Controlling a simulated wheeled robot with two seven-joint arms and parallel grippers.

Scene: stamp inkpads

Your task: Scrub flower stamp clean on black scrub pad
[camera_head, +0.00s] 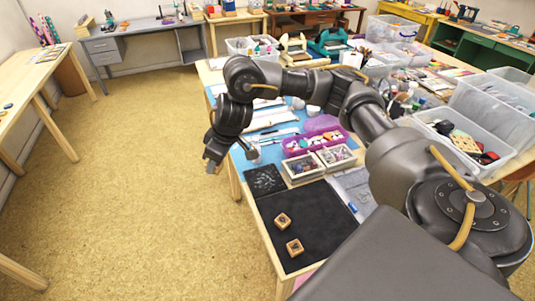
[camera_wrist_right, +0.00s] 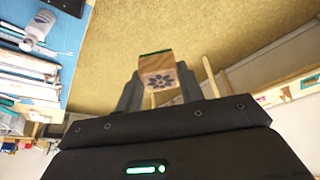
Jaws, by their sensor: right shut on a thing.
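My right gripper (camera_head: 211,160) hangs off the left edge of the table, above the floor. In the wrist view it is shut on a wooden flower stamp (camera_wrist_right: 158,64), with a dark blue flower on the face towards the camera and a green strip along the top. In the head view the stamp is hidden or too small to make out. A small square black scrub pad (camera_head: 264,181) with a speckled, rough surface lies on the table, right of and below the gripper in the head view. The gripper and stamp are apart from the pad. My left gripper is not in view.
A large dark mat (camera_head: 322,216) with two wooden stamps (camera_head: 283,220), (camera_head: 294,247) adjoins the pad. Floor left of the table is clear.

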